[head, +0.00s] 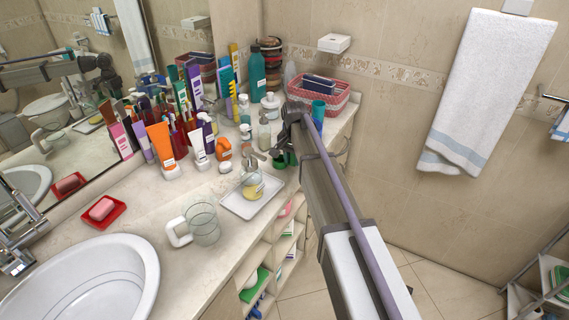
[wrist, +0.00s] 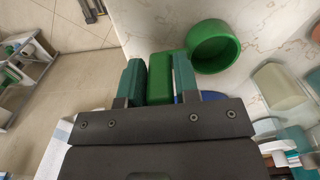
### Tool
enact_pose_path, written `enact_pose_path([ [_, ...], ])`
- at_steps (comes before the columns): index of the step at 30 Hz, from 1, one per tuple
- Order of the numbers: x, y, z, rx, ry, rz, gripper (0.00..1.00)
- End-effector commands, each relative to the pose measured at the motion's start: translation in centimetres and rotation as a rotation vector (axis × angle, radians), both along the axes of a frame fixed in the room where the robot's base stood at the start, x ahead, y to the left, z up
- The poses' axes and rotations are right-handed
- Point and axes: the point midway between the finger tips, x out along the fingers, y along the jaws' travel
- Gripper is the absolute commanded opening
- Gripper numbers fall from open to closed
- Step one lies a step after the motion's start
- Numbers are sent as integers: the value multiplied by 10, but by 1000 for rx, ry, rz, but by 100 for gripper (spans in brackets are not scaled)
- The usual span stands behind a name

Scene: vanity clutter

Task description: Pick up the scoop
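The green scoop (wrist: 214,46) shows in the wrist view with its round cup at the upper right and its handle running down between the two dark teal fingers. In the head view, a small part of the scoop (head: 279,161) shows at the counter's front edge, just below my gripper (head: 283,148), and my arm hides the rest. I cannot tell whether the scoop touches the counter.
A white tray (head: 234,207) with a glass container stands to the left, and a clear mug (head: 203,225) beyond it. Tubes and bottles crowd the counter behind. A pink basket (head: 337,98) and blue cup (head: 318,112) stand near my arm. The floor in front is open.

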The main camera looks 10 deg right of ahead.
Motion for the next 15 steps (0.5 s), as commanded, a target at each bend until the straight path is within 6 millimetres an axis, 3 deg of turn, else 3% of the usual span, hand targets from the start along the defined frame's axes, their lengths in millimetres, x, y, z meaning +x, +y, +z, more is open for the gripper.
enact_pose_path([
  [9,0,0,0,0,0,0,0],
  [15,0,0,1,0,0,0,0],
])
